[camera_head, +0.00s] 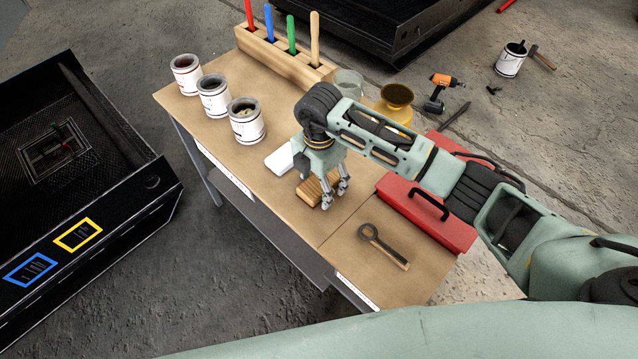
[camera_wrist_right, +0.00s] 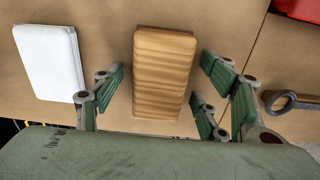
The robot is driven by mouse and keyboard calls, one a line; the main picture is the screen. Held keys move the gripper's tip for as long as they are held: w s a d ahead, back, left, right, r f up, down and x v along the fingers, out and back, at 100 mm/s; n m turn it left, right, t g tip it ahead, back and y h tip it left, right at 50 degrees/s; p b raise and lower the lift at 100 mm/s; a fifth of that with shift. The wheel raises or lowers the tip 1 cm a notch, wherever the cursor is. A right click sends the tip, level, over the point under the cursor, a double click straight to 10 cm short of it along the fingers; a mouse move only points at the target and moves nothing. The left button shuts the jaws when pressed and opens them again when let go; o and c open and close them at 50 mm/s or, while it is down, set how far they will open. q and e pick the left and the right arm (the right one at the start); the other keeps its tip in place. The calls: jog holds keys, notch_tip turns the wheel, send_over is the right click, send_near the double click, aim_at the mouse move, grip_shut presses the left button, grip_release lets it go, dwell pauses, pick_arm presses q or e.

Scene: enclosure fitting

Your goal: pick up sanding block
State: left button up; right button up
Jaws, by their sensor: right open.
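A brown wooden block (camera_head: 309,192), which looks like the sanding block, lies flat on the workbench under my right gripper (camera_head: 334,199). In the right wrist view the block (camera_wrist_right: 164,72) lies between the two sets of fingers, with a gap on each side. The right gripper is open and holds nothing. In the head view the hand and fingers hide part of the block. My left gripper is not in view.
A white block (camera_head: 280,160) lies left of the wooden one. A ring-ended tool (camera_head: 383,245) and a red toolbox (camera_head: 425,213) are to the right. Several cans (camera_head: 247,121) and a wooden rack (camera_head: 285,59) with colored handles stand farther back. The bench's front left is clear.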

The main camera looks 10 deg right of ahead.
jog(key=shift+c, duration=0.4)
jog(key=c, duration=1.2)
jog(key=shift+r, duration=0.2)
jog(key=shift+r, duration=0.25)
jog(key=r, duration=0.3)
jog(key=shift+w+d+r+b, duration=0.1)
jog(key=shift+d+r+b, duration=0.15)
jog(key=shift+r+b, duration=0.1)
jog(key=s+d+r+b, duration=0.1)
jog(key=d+r, duration=0.5)
jog(key=d, duration=0.5)
jog(key=shift+s+r, duration=0.2)
jog(key=shift+r, duration=0.05)
jog(key=o, duration=0.6)
jog(key=c, duration=0.4)
